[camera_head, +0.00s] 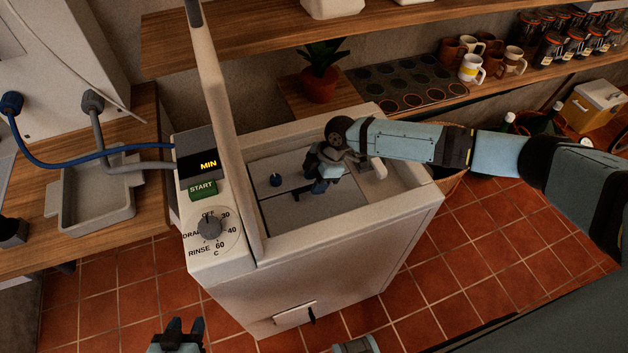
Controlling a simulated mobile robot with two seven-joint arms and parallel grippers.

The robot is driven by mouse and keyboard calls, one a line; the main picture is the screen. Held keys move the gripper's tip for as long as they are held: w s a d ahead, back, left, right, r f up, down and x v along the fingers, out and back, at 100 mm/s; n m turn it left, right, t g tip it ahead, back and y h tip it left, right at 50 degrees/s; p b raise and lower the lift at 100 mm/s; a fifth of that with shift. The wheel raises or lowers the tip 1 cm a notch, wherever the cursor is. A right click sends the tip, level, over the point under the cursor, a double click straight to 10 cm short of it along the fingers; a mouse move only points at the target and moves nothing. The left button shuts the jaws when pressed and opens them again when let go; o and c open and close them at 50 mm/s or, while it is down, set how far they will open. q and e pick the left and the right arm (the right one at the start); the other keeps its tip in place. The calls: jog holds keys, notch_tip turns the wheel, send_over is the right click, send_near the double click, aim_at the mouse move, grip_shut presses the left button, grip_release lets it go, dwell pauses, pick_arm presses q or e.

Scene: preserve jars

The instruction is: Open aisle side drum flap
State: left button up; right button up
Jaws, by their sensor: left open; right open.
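The top-loading washer (330,262) stands with its lid (225,110) raised. Which panel is the aisle side flap I cannot tell. The flaps look closed. My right gripper (321,186) is inside the opening, pointing down over the right part of the flaps. It is open and partly hides them; contact cannot be told. My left gripper (187,328) is open and empty at the bottom edge, in front of the washer.
The control panel (210,228) with dial is on the washer's left. A grey tray (95,205) and hoses lie on the left wooden counter. A potted plant (320,80), mugs (471,68) and jars (560,45) stand behind. The tiled floor in front is clear.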

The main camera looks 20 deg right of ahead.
jog(key=shift+a+f, duration=0.15)
jog(key=shift+f, duration=0.25)
jog(key=shift+c, duration=0.3)
grip_shut()
